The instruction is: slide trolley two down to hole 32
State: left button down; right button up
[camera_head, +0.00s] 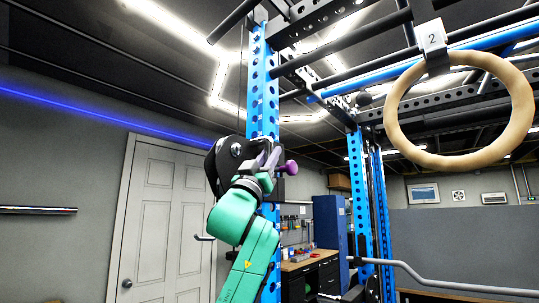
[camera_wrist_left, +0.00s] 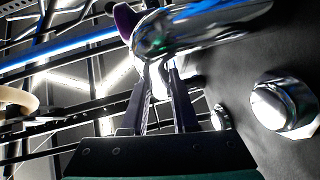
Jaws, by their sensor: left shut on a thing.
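A black trolley (camera_head: 226,158) with round bolt heads sits on the blue perforated upright (camera_head: 264,85). A purple knob (camera_head: 291,167) sticks out at its right side. My left gripper (camera_head: 265,161) is at the trolley, beside the knob. In the left wrist view my left gripper (camera_wrist_left: 160,72) has its fingers closed on a shiny chrome part (camera_wrist_left: 205,25) of the trolley, with the purple knob (camera_wrist_left: 126,20) at its left end. I see no number on the trolley, and no hole number is legible. My right gripper is out of view.
A wooden ring (camera_head: 394,124) hangs at the right below a white tag marked 2 (camera_head: 432,37). Black and blue bars cross overhead. A second blue upright (camera_head: 360,190) stands behind. A grey bent bar (camera_head: 430,280) reaches across the lower right. A white door (camera_head: 163,220) is behind, left.

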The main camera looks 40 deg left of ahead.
pick_arm(q)
jog(key=c, duration=0.7)
grip_release()
jog(key=shift+r, duration=0.1)
jog(key=shift+s, duration=0.1)
jog(key=shift+s+f+b, duration=0.2)
jog(key=shift+f+b, duration=0.1)
jog(key=shift+f, duration=0.1)
jog(key=b+v, duration=0.8)
jog(key=v, duration=0.5)
jog(key=shift+s+d+f, duration=0.15)
jog(key=shift+s+d, duration=0.05)
jog(key=shift+s, duration=0.15)
